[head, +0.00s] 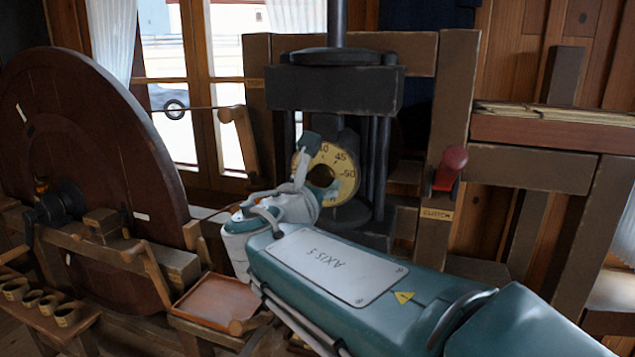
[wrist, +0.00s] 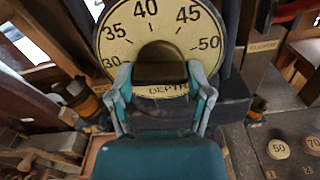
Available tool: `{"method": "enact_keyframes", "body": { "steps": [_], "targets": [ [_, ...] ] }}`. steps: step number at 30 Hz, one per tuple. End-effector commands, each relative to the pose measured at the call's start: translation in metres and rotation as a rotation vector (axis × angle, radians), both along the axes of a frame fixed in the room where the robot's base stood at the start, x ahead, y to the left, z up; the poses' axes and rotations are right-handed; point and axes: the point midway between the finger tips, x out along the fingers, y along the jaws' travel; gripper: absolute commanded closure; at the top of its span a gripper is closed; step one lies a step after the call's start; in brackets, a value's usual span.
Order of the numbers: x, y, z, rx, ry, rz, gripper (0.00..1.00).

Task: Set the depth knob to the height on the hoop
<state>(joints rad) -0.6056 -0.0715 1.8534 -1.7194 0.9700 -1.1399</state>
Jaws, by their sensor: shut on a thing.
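The depth dial (head: 346,168) is a cream disc with black numbers on the dark press, past the end of my arm in the head view. In the wrist view the dial (wrist: 118,50) reads 30, 35, 40, 45 and 50 around its top, with DEPTH below. The dark depth knob (wrist: 160,52) is at its middle. My gripper (wrist: 162,78) is shut on the knob, one finger on each side. No pointer mark shows clearly on the knob, so its setting cannot be told. I cannot make out a hoop with a height on it.
A large dark wooden wheel (head: 75,160) stands at the left. A red-handled clutch lever (head: 450,168) is on a post right of the press. Small cups (head: 40,300) stand at lower left. Discs marked 50 (wrist: 278,149) and 70 (wrist: 312,143) lie at lower right.

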Motion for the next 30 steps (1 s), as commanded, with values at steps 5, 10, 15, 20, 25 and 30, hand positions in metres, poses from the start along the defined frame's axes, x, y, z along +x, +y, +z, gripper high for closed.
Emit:
{"method": "enact_keyframes", "body": {
  "steps": [5, 10, 15, 20, 25, 30],
  "targets": [
    [0.001, 0.001, -0.006, -0.001, 0.013, 0.002, 0.82],
    [0.001, 0.001, -0.005, 0.0, 0.009, 0.002, 0.0],
    [0.0, 0.001, -0.003, 0.001, 0.005, 0.001, 0.0],
    [0.0, 0.0, -0.001, 0.001, 0.003, 0.001, 0.0],
    [-0.008, 0.003, -0.001, 0.002, 0.001, 0.001, 0.0],
    [-0.038, 0.016, -0.001, 0.001, 0.001, 0.005, 0.0]
  ]
}}
